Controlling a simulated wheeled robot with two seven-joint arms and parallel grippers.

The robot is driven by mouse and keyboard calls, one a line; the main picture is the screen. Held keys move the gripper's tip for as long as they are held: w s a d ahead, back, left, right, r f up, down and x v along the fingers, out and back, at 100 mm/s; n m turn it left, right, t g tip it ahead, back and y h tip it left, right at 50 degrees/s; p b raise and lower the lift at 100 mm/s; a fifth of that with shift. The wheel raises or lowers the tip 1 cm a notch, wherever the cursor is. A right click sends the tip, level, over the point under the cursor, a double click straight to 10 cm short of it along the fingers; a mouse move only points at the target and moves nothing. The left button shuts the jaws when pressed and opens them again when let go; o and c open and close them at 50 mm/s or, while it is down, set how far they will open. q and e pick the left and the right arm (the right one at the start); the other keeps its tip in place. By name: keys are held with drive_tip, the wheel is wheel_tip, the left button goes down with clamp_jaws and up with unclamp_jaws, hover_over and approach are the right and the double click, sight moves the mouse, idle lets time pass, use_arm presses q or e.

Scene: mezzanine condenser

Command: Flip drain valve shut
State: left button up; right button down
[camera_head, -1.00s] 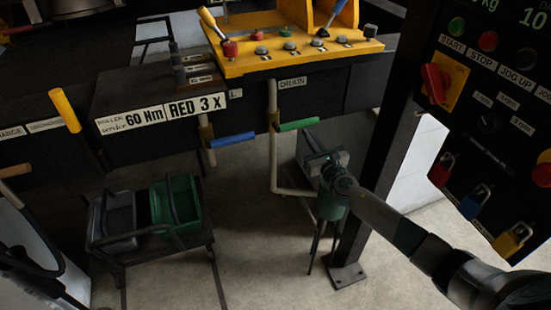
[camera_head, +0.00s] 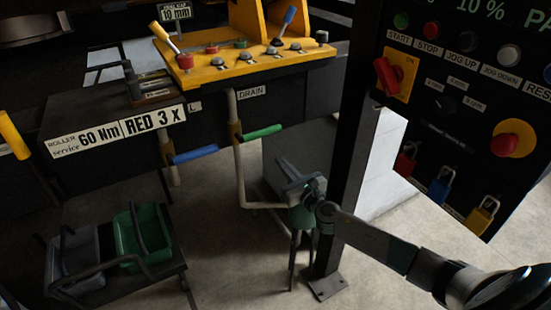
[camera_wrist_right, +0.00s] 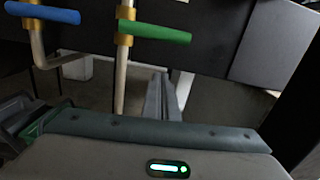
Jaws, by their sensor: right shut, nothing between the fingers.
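The drain valve has a green lever handle (camera_head: 262,132) on a pale vertical pipe (camera_head: 239,175), just below the DRAIN label (camera_head: 251,91). The handle sticks out to the right, nearly level, across the pipe's line. In the right wrist view the green handle (camera_wrist_right: 158,33) shows whole, above the fingers, with a brass-coloured collar at its left end. My right gripper (camera_head: 281,163) is shut and empty. Its fingertips are below the handle's right end and look apart from it. The wrist view shows the two fingers (camera_wrist_right: 160,95) together. My left gripper is not in view.
A blue lever handle (camera_head: 195,154) sits left on a neighbouring pipe. A dark post (camera_head: 342,165) stands close right of my right gripper. A control panel (camera_head: 460,120) with padlocks fills the right. A cart with green (camera_head: 143,240) and grey bins stands lower left.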

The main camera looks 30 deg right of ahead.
drive_tip(key=s, duration=0.4)
drive_tip(key=shift+s+d+f+b, duration=0.1)
drive_tip(key=shift+s+f+b, duration=0.05)
drive_tip(key=shift+s+b, duration=0.15)
